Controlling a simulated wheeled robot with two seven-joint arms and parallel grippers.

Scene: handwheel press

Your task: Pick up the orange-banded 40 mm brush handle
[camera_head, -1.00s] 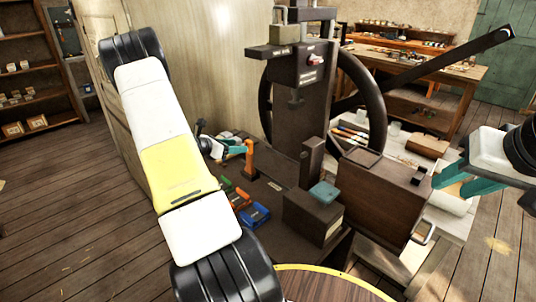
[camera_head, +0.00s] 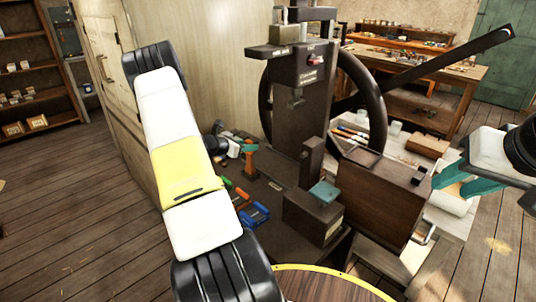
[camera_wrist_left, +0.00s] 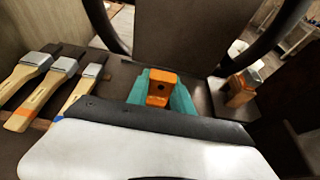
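An upright orange piece (camera_head: 250,164), which looks like the orange handle, stands on the dark bench left of the press column. In the left wrist view it is an orange block (camera_wrist_left: 160,86) with a dark hole. My left gripper (camera_head: 249,147) is at its top, with teal fingers on either side of it. Whether they touch it cannot be told; its lower part is hidden in the wrist view.
Three brushes with wooden handles (camera_wrist_left: 47,90) lie left in the wrist view. Another orange-brown piece with a metal top (camera_wrist_left: 240,88) stands at its right. A dark box (camera_head: 313,217) stands in front.

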